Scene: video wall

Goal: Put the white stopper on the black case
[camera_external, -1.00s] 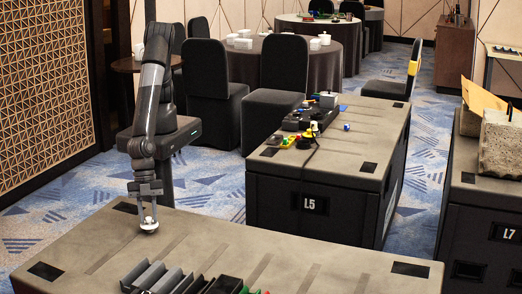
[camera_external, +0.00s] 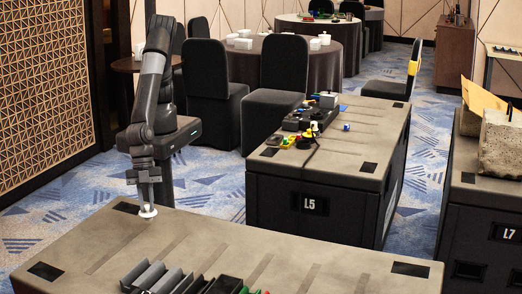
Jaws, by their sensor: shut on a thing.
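My gripper (camera_external: 147,203) is at the far left of the near tan-topped bench (camera_external: 215,245), pointing down. It is shut on the white stopper (camera_external: 148,212), a small pale round piece at its fingertips. The stopper appears a little above the bench top, near its far edge. A small black box (camera_external: 224,286) lies at the bench's front edge, partly cut off by the picture. Large black-sided cases with tan tops stand beyond: one labelled L5 (camera_external: 275,210) and one labelled L7 (camera_external: 470,225). Which of these is the black case I cannot tell.
Grey and dark slotted holders (camera_external: 155,277) stand at the near bench's front. The L5 top carries a black device (camera_external: 300,120) and small coloured pieces. A concrete block (camera_external: 499,145) sits on the L7 top. The near bench's middle is clear.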

